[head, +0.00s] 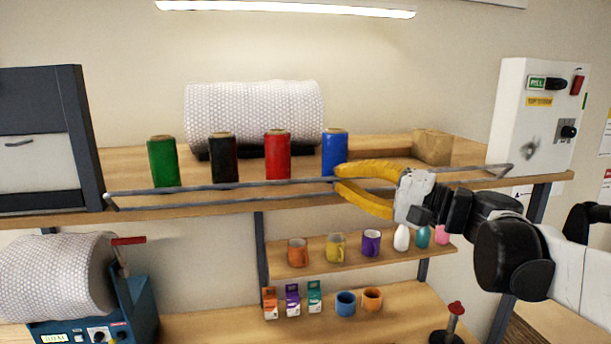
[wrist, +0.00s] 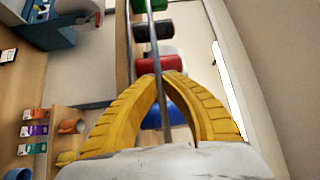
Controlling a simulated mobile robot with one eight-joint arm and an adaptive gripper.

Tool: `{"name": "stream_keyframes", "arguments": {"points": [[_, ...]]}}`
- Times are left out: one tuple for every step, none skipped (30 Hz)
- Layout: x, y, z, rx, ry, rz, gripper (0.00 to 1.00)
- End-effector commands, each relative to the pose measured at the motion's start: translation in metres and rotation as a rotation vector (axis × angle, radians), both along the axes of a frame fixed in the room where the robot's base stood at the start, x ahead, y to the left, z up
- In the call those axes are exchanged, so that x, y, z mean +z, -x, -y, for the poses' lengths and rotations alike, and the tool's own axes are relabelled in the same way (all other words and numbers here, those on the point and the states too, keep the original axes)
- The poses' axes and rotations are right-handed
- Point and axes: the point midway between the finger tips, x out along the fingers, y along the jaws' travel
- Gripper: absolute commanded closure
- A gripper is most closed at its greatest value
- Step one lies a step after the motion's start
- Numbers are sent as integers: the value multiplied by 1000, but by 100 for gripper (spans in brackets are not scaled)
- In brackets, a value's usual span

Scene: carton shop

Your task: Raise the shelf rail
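The shelf rail (head: 240,186) is a thin grey metal bar frame along the front of the upper shelf. It lies low, close to the front edge, running from the left end to near the white box. My gripper (head: 340,178) has two curved yellow fingers and reaches in from the right. Its fingertips are drawn together, one above and one below the rail, near the blue roll. In the wrist view the rail (wrist: 153,35) passes between the fingertips (wrist: 158,76), which close in on it. Part of the rail behind my gripper is hidden.
Green, black, red and blue rolls (head: 277,155) stand behind the rail. A bubble-wrap roll (head: 255,112), a cardboard block (head: 432,147) and a white control box (head: 527,110) are also on the upper shelf (head: 385,148). Mugs and bottles stand on a lower shelf (head: 320,257).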

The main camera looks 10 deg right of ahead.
Motion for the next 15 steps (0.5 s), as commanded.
{"name": "stream_keyframes", "arguments": {"points": [[0, 0, 0, 1, 1, -1, 100], [0, 0, 0, 1, 1, -1, 100], [-1, 0, 0, 1, 1, -1, 100], [-1, 0, 0, 1, 1, -1, 100], [-1, 0, 0, 1, 1, -1, 100], [-1, 0, 0, 1, 1, -1, 100], [-1, 0, 0, 1, 1, -1, 100], [-1, 0, 0, 1, 1, -1, 100], [-1, 0, 0, 1, 1, -1, 90], [-1, 0, 0, 1, 1, -1, 81], [-1, 0, 0, 1, 1, -1, 72], [-1, 0, 0, 1, 1, -1, 70], [0, 0, 0, 1, 1, -1, 70], [0, 0, 0, 1, 1, -1, 70], [0, 0, 0, 1, 1, -1, 70]]}}
